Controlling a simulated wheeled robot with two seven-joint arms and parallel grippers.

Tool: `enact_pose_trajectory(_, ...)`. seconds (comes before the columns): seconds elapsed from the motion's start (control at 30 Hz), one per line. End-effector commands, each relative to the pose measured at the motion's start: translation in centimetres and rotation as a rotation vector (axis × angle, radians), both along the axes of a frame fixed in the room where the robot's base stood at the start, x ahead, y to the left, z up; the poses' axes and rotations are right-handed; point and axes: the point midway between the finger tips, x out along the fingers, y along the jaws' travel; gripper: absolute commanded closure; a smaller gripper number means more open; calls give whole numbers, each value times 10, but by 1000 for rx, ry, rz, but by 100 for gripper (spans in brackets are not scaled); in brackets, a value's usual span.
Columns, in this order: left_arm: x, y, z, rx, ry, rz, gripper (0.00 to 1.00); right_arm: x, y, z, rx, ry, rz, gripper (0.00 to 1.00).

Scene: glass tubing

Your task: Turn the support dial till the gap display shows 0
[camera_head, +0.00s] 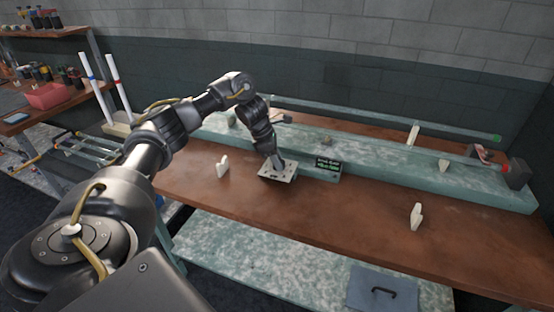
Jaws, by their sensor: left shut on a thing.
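My left arm reaches in from the left, and my left gripper (278,168) points down at the front of the pale green bench bed. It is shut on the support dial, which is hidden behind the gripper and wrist. The gap display (328,164), a small dark panel with green lettering, sits just right of the gripper. Its digits are too small to read. My right gripper is out of view.
White forked rests stand on the brown bench left (222,167) and right (416,216) of the gripper. A dark block (516,173) with a red part stands at the bed's right end. A shelf with a pink bin (47,95) is at left. The bench front is mostly clear.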

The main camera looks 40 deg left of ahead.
Motion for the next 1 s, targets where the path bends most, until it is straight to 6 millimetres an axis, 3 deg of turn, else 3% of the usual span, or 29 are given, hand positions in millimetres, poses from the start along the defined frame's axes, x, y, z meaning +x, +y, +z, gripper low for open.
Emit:
enact_pose_trajectory(0.37, 1, 0, 1, -1, -2, -2, 86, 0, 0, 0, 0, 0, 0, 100)
enact_pose_trajectory(0.4, 1, 0, 1, -1, -2, -2, 58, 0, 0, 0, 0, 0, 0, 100)
enact_pose_trajectory(0.53, 0, 0, 1, 0, -1, -2, 41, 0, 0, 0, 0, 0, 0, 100)
enact_pose_trajectory(0.83, 0, 1, 2, 0, -1, -2, 41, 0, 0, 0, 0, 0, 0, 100)
enact_pose_trajectory(1.0, -4, 7, 22, 2, -4, -1, 41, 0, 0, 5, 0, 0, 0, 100)
